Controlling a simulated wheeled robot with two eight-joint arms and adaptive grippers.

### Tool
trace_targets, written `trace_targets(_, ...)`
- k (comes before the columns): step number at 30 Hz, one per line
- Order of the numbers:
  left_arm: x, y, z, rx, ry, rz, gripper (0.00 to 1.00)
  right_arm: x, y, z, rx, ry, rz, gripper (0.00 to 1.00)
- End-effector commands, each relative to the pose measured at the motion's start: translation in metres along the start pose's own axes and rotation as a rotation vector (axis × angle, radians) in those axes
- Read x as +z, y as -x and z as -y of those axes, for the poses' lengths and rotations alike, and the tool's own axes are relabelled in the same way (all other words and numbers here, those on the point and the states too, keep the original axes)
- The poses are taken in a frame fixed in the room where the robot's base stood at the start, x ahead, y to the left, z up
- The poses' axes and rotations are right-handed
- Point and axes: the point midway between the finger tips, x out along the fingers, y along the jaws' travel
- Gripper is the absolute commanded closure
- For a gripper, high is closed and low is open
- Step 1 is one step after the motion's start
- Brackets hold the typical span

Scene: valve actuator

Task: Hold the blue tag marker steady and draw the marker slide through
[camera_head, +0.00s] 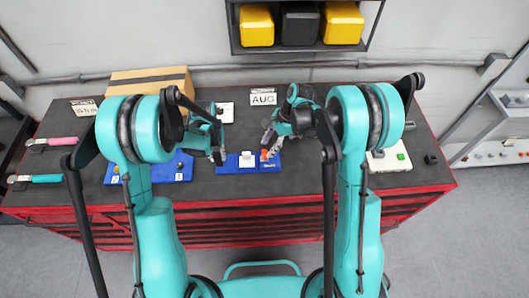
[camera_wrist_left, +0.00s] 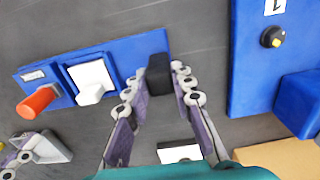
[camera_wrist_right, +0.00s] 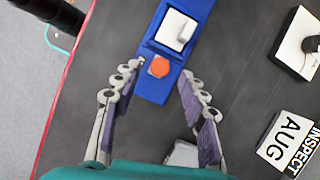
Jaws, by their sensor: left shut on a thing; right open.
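The blue tag marker (camera_head: 231,168) lies flat on the dark bench top. It carries a white block (camera_wrist_left: 92,80) and an orange-red slide knob (camera_wrist_left: 38,101), which also shows in the right wrist view (camera_wrist_right: 158,67). My left gripper (camera_head: 219,158) is shut on a black block (camera_wrist_left: 159,75) at the marker's end away from the knob. My right gripper (camera_wrist_right: 162,73) is open, its fingertips on either side of the knob. Whether they touch it I cannot tell. In the head view the right gripper (camera_head: 268,148) partly covers the knob.
Another blue board (camera_head: 180,176) with knobs lies to the left. An AUG sign (camera_head: 263,97) and a cardboard box (camera_head: 150,80) stand at the back. A white box with a green button (camera_head: 390,158) is at the right. Pink (camera_head: 55,141) and teal (camera_head: 40,179) handled tools lie far left.

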Motion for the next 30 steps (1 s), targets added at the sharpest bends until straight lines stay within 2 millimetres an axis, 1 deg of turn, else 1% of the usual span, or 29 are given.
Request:
trace_targets(1, 0.000, 0.000, 0.000, 0.000, 0.000, 0.000, 1.00, 0.000, -0.011, 0.000, 0.001, 0.002, 0.000, 0.58)
trace_targets(3, 0.000, 0.000, 0.000, 0.000, 0.000, 0.000, 1.00, 0.001, -0.022, 0.000, 0.000, 0.003, 0.000, 0.58)
trace_targets(6, 0.000, 0.000, 0.000, 0.000, 0.000, 0.000, 1.00, 0.000, -0.035, 0.000, 0.000, 0.002, 0.000, 0.58)
trace_targets(9, 0.000, 0.000, 0.000, 0.000, 0.000, 0.000, 1.00, 0.000, -0.044, 0.000, -0.001, 0.001, 0.000, 0.58)
trace_targets(12, 0.000, 0.000, 0.000, 0.000, 0.000, 0.000, 1.00, 0.000, -0.047, 0.000, -0.001, 0.001, 0.000, 0.58)
trace_targets(19, 0.000, 0.000, 0.000, 0.000, 0.000, 0.000, 1.00, 0.000, -0.048, 0.000, -0.001, 0.001, 0.000, 0.58)
trace_targets(20, 0.000, 0.000, 0.000, 0.000, 0.000, 0.000, 1.00, 0.000, -0.048, 0.000, -0.001, 0.001, -0.001, 0.60)
trace_targets(21, 0.000, 0.000, 0.000, 0.000, 0.000, 0.000, 1.00, 0.000, -0.048, 0.000, -0.001, 0.001, -0.001, 0.71)
trace_targets(23, 0.000, 0.000, 0.000, 0.000, 0.000, 0.000, 1.00, 0.000, -0.048, 0.000, -0.001, 0.001, -0.001, 0.87)
trace_targets(24, 0.000, 0.000, 0.000, 0.000, 0.000, 0.000, 1.00, 0.000, -0.048, 0.000, -0.001, 0.001, -0.001, 0.97)
trace_targets(25, 0.000, 0.000, 0.000, 0.000, 0.000, 0.000, 1.00, 0.000, -0.048, 0.000, -0.001, 0.001, -0.001, 1.00)
trace_targets(30, 0.000, 0.000, 0.000, 0.000, 0.000, 0.000, 1.00, -0.001, -0.047, 0.000, -0.001, 0.001, -0.001, 1.00)
